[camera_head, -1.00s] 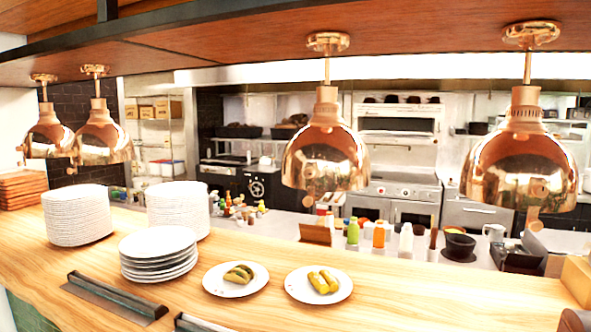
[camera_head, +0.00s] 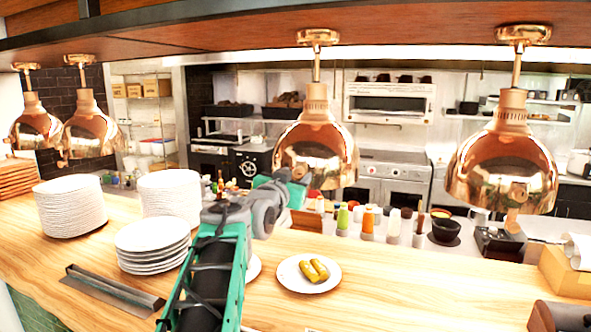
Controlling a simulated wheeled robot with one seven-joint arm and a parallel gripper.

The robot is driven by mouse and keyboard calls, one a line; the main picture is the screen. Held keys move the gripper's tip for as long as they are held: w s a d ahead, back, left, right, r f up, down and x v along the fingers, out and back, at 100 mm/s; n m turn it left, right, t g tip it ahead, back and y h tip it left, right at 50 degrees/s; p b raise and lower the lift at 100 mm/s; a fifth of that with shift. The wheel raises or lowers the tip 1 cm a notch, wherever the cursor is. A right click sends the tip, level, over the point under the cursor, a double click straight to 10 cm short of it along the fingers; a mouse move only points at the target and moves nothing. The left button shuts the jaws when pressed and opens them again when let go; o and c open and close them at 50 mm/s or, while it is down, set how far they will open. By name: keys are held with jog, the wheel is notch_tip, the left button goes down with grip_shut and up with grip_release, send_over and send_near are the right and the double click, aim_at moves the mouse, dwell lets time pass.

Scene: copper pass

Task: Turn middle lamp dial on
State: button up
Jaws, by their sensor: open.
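Several copper dome lamps hang in a row over the wooden counter. The middle lamp (camera_head: 318,152) hangs near the centre of the picture. A small round copper dial (camera_head: 302,171) seems to show low on its near side, partly lost in reflections; its setting cannot be read. My gripper (camera_head: 297,188) is at the end of my green and grey arm, just below and left of this lamp. It is open, with nothing seen between its fingers. Contact with the lamp or dial cannot be told.
The right lamp (camera_head: 503,160) and left lamps (camera_head: 90,130) hang at similar height. Plate stacks (camera_head: 70,207) stand on the counter (camera_head: 400,290) at left. A plate with yellow food (camera_head: 309,285) lies in front. Bottles (camera_head: 367,222) stand behind. The front right counter is mostly clear.

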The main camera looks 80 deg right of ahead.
jog(key=shift+d, duration=0.4)
jog(key=shift+c, duration=0.3)
grip_shut()
